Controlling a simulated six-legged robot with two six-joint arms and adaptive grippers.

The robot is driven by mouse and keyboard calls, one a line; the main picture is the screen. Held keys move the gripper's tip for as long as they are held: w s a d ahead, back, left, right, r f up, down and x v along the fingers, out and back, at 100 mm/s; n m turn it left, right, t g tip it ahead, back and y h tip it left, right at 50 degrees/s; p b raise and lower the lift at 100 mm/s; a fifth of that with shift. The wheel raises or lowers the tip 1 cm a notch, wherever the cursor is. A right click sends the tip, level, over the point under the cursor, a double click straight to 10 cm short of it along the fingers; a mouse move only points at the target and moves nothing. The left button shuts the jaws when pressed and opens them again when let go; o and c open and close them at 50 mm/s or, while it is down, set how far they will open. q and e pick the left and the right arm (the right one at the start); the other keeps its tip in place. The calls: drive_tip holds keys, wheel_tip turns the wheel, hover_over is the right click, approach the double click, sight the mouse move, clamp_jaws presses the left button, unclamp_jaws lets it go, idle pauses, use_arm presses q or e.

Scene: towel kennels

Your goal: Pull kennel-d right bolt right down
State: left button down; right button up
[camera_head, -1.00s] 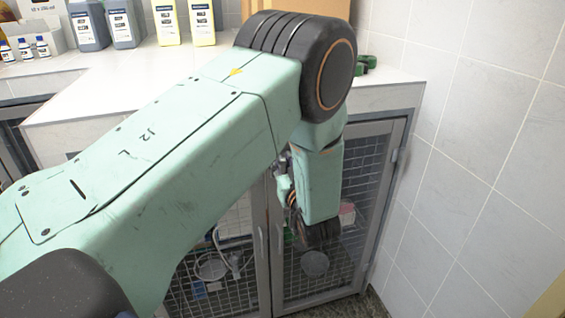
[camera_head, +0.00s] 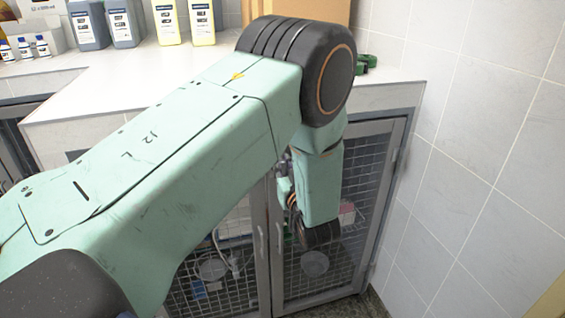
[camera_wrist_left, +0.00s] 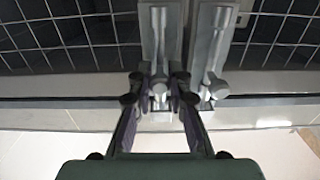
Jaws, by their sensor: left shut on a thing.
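Two grey metal bolts stand side by side on adjoining door uprights in the left wrist view. My left gripper (camera_wrist_left: 160,80) is shut around the left-hand bolt there, near its lower knob (camera_wrist_left: 160,90). The other bolt (camera_wrist_left: 218,70) is just to the right, apart from the fingers. In the head view my green left arm reaches down in front of the mesh kennel doors. It hides the gripped bolt and the fingertips. The right door's frame (camera_head: 275,255) meets the left door's frame (camera_head: 259,250) below the arm. No kennel label shows. My right gripper is out of view.
A pale counter (camera_head: 100,75) runs above the kennels, with several bottles (camera_head: 123,22) at the back. A tiled wall (camera_head: 465,160) closes off the right side. Small items show behind the mesh.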

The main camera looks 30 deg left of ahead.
use_arm(q)
wheel_tip(320, 180, down, 3)
drive_tip(key=shift+b, duration=0.45)
drive_tip(key=shift+s+r, duration=0.1)
drive_tip(key=c, duration=1.2)
unclamp_jaws()
drive_tip(key=shift+v, duration=3.75)
